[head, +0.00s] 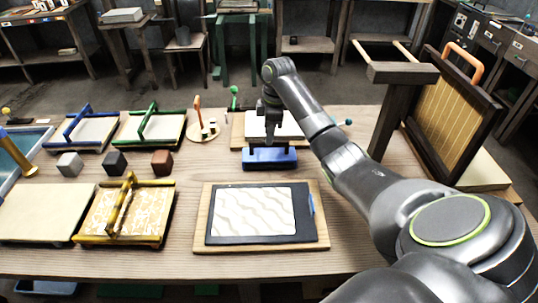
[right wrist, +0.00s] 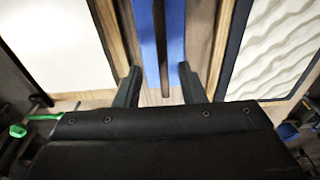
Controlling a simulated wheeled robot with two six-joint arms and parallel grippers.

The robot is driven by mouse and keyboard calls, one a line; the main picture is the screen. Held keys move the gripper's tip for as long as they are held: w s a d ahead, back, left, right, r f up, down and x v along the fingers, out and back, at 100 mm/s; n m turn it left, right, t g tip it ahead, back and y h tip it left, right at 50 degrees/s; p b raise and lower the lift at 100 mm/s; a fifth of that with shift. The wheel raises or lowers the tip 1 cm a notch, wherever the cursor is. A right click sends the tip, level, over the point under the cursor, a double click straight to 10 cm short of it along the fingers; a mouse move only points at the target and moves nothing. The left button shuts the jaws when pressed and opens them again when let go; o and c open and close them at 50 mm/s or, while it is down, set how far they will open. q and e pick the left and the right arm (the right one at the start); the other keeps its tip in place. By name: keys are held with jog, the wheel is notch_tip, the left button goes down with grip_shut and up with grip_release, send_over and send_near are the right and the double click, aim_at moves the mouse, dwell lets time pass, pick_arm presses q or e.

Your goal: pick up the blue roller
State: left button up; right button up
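The blue roller (head: 270,158) lies across the middle of the bench, between a wooden board with a white sheet and a board with a wavy white panel. My right gripper (head: 271,138) points down right above it in the head view. In the right wrist view the blue roller (right wrist: 176,45) shows as a blue strip with a thin dark bar over it. My right gripper (right wrist: 158,86) is open there, its two fingers apart on either side of the bar, with clear gaps. My left gripper is not in view.
The wavy panel (head: 254,212) lies in front of the roller, and the white sheet (head: 283,125) lies behind it. Blue, green and yellow handled frames (head: 127,212) and several small cubes (head: 115,162) are at left.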

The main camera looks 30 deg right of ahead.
aim_at(269, 147)
notch_tip(269, 147, down, 5)
jog(key=shift+s+a+p, duration=0.15)
jog(key=shift+p, duration=0.2)
jog(key=shift+r, duration=0.1)
grip_shut()
